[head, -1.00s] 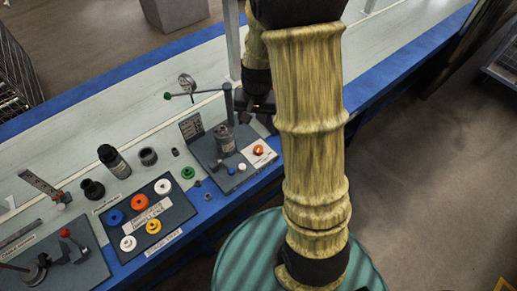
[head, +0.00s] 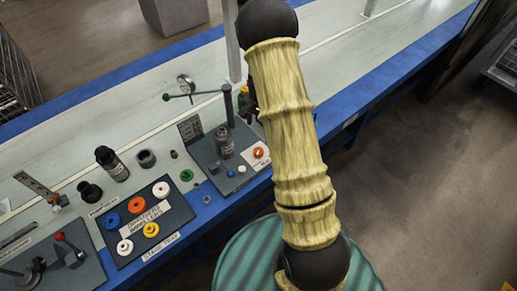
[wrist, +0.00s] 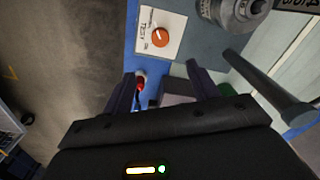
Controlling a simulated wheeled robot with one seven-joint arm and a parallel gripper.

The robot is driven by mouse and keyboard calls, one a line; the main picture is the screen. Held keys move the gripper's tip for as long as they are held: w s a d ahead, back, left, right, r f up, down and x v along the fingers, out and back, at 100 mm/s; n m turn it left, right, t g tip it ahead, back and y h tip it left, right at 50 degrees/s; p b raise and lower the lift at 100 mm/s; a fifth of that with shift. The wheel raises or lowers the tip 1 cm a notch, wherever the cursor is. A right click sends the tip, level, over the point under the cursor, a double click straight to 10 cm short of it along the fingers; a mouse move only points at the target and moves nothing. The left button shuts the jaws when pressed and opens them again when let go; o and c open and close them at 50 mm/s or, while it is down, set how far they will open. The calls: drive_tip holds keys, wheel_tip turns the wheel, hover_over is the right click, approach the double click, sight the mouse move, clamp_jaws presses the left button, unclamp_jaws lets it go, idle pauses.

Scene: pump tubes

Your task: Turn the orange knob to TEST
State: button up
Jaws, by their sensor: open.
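The orange knob (head: 258,152) sits on a white label plate at the right end of the grey pump panel, just left of my arm in the head view. In the wrist view the orange knob (wrist: 160,37) is near the top, beyond the fingertips and apart from them. The white plate (wrist: 148,47) carries the word TEST and other small print. A pale line shows on the knob, but which mark it points to is unclear. My gripper (wrist: 163,76) is open, with two dark fingers spread and the knob not between them. In the head view my arm mostly hides the gripper.
A grey metal cylinder (wrist: 237,12) and a dark post (wrist: 262,84) stand to the right of the knob in the wrist view. A small red part (wrist: 140,82) shows between the fingers. Several coloured caps lie on a dark board (head: 130,260) further left.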

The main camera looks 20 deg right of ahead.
sight(258, 151)
wheel_tip(258, 151, down, 16)
drive_tip(key=shift+w+a+f+p, duration=0.15)
drive_tip(key=shift+f+p, duration=0.05)
drive_tip(key=shift+p, duration=0.3)
drive_tip(key=c, duration=1)
